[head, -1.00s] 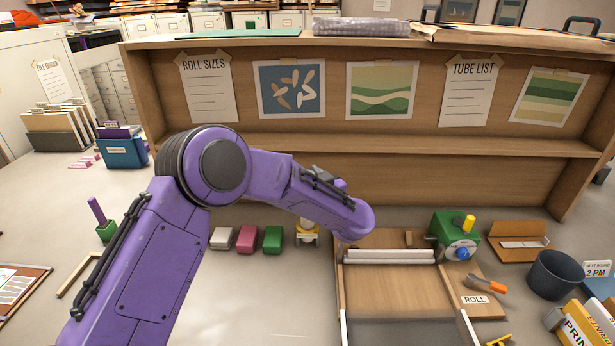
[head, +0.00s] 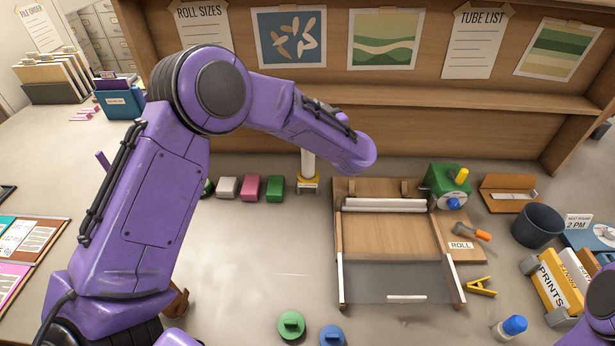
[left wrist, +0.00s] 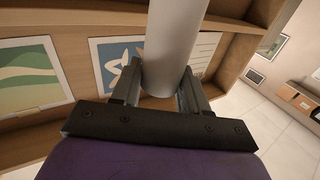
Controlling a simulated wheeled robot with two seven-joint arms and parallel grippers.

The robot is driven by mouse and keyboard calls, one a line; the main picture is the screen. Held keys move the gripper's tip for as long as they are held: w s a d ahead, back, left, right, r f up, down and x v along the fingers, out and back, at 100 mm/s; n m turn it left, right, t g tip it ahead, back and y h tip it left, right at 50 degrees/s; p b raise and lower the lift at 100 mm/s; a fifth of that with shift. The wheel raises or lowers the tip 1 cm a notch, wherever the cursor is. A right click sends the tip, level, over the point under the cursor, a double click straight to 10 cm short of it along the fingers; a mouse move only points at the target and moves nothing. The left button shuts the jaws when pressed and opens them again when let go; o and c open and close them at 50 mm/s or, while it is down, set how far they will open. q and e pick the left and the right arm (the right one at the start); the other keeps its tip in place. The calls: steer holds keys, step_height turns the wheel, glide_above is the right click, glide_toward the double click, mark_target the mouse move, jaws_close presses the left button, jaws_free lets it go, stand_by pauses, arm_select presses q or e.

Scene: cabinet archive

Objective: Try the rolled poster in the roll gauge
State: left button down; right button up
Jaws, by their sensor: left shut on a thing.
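A white rolled poster (head: 308,164) stands upright below my left forearm in the head view. Its lower end is at or just above a small yellow and white stand (head: 307,187), which looks like the roll gauge; I cannot tell whether the end is inside it. In the left wrist view the poster (left wrist: 172,35) runs between the two fingers of my left gripper (left wrist: 162,72), which is shut on it. My forearm hides this gripper in the head view. Only part of my right arm shows at the bottom right corner; its gripper is out of view.
White, pink (head: 250,188) and green blocks stand left of the stand. A wooden board (head: 390,235) with a green crank unit (head: 446,184) lies to the right. A shelf panel (head: 420,125) rises behind. A dark bin (head: 537,225) stands farther right.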

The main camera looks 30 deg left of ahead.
arm_select(q)
step_height(320, 180, up, 3)
steer(key=shift+f+p, duration=0.1)
steer(key=shift+p, duration=0.75)
steer(key=shift+r, duration=1)
steer(key=shift+s+a, duration=0.1)
